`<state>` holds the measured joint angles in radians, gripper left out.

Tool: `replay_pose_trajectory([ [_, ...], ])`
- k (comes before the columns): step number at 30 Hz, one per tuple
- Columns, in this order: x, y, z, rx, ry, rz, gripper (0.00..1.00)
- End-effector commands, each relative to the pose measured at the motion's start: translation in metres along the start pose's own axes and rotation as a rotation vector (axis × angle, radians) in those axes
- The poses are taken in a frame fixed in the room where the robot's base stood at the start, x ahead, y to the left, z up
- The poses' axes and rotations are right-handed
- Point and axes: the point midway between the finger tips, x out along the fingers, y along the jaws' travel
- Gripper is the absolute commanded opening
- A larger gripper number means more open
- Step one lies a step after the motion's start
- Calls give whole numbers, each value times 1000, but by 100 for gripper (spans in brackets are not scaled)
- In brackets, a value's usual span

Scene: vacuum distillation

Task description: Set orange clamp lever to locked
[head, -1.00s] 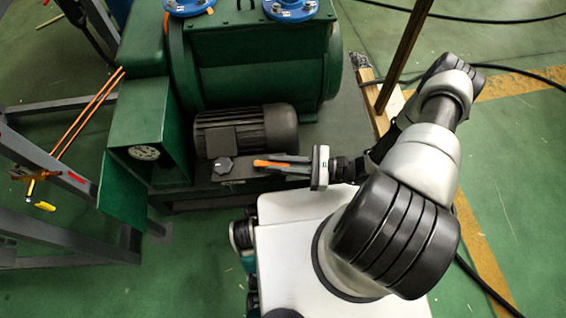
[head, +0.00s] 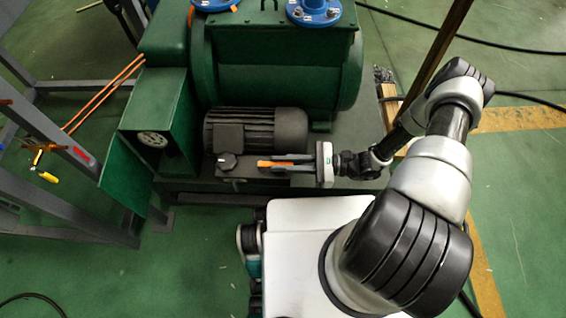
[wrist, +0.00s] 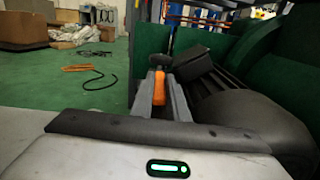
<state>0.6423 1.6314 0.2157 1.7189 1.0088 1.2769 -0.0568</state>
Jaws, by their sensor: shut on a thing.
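The orange clamp lever (head: 270,164) lies beside the dark motor, on a dark plate with a black knob (head: 227,162) at its left end. My gripper (head: 272,163) reaches in from the right and is shut on the lever. In the wrist view the orange lever (wrist: 158,88) sits between the two grey fingers (wrist: 160,98), with its tip standing slightly above them. The part of the lever between the fingers is partly hidden.
The dark motor (head: 255,130) stands just behind the lever, with the green pump body (head: 280,75) beyond it. A green cabinet with a gauge (head: 153,139) stands to the left. A grey frame (head: 60,195) is further left. A brown post (head: 432,55) rises behind my arm.

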Motion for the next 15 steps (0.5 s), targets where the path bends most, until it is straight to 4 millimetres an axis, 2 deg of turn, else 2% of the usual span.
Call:
replay_pose_trajectory([
  [4,2,0,1,-4,-1,4,0],
  [5,2,0,1,-4,-1,4,16],
  [8,2,0,0,-4,-1,3,33],
  [15,1,0,0,-3,0,2,33],
])
